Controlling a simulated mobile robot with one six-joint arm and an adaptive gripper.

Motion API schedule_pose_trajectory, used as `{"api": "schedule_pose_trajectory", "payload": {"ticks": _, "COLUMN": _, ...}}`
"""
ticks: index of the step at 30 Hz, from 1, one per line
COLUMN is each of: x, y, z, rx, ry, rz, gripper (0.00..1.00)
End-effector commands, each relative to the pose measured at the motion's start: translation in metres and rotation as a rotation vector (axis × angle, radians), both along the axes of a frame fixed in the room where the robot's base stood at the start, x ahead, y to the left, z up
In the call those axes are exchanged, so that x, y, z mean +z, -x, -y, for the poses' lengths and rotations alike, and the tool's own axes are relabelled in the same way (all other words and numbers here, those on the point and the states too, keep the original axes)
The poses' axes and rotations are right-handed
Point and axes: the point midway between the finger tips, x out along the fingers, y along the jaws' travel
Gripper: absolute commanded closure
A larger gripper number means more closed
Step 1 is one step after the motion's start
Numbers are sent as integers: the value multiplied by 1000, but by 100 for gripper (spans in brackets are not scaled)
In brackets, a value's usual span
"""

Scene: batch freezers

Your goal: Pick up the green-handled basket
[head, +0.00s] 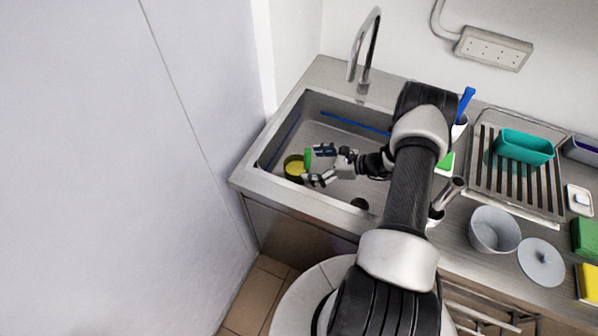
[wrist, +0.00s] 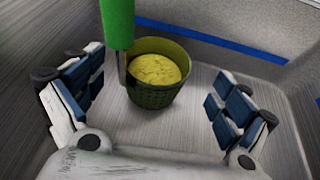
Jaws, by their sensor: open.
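The green-handled basket (wrist: 152,94) stands in the steel sink, a dark green round basket holding something yellow. Its bright green handle (wrist: 117,22) rises at the basket's left side in the wrist view and runs out of the top of the picture. In the head view the basket (head: 289,174) is at the left end of the sink, and the handle (head: 308,158) shows beside my fingers. My gripper (head: 313,167) is open, its blue-padded fingers apart on either side of the handle and basket in the wrist view (wrist: 160,100). I cannot tell whether a finger touches the handle.
The sink (head: 268,177) has walls close around my gripper, with a blue strip (head: 355,124) along the far side. A tap (head: 366,50) stands behind. To the right are a grey bucket (head: 494,230), a lid (head: 541,262) and a teal tub (head: 525,147) on a rack.

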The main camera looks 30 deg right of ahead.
Motion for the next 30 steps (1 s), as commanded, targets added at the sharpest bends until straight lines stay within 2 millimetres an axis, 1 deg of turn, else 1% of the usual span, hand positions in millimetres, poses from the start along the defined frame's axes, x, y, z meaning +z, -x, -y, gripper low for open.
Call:
{"api": "schedule_pose_trajectory", "payload": {"ticks": 5, "x": -5, "y": -7, "z": -8, "rx": 1, "ry": 0, "rz": -1, "gripper": 6}}
{"api": "schedule_pose_trajectory", "payload": {"ticks": 12, "x": -18, "y": -26, "z": -34, "rx": 4, "ry": 1, "rz": 0, "gripper": 6}}
{"api": "schedule_pose_trajectory", "payload": {"ticks": 15, "x": -21, "y": -33, "z": -40, "rx": 1, "ry": 1, "rz": 0, "gripper": 6}}
{"api": "schedule_pose_trajectory", "payload": {"ticks": 23, "x": -22, "y": -36, "z": -43, "rx": -1, "ry": 1, "rz": 0, "gripper": 6}}
{"api": "schedule_pose_trajectory", "payload": {"ticks": 24, "x": -22, "y": -36, "z": -43, "rx": -1, "ry": 1, "rz": 0, "gripper": 6}}
{"api": "schedule_pose_trajectory", "payload": {"ticks": 30, "x": -22, "y": -36, "z": -42, "rx": -1, "ry": 1, "rz": 0, "gripper": 20}}
